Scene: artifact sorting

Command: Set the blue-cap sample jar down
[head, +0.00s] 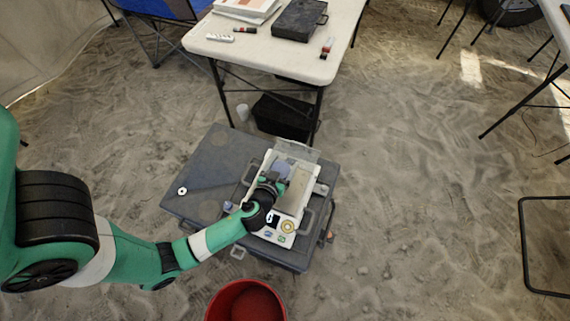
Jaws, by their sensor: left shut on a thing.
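My left gripper (278,184) reaches in from the left over a white bench instrument (299,196) with a raised clear lid. It is shut on the blue-cap sample jar, of which only a small grey-blue part (284,169) seems to show beyond the fingers. The gripper and my wrist hide the rest of the jar. I cannot tell whether the jar touches the instrument. My right gripper is out of view.
A red bucket (214,305) stands in front. A white table (270,55) holding a black case (299,20) is behind.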

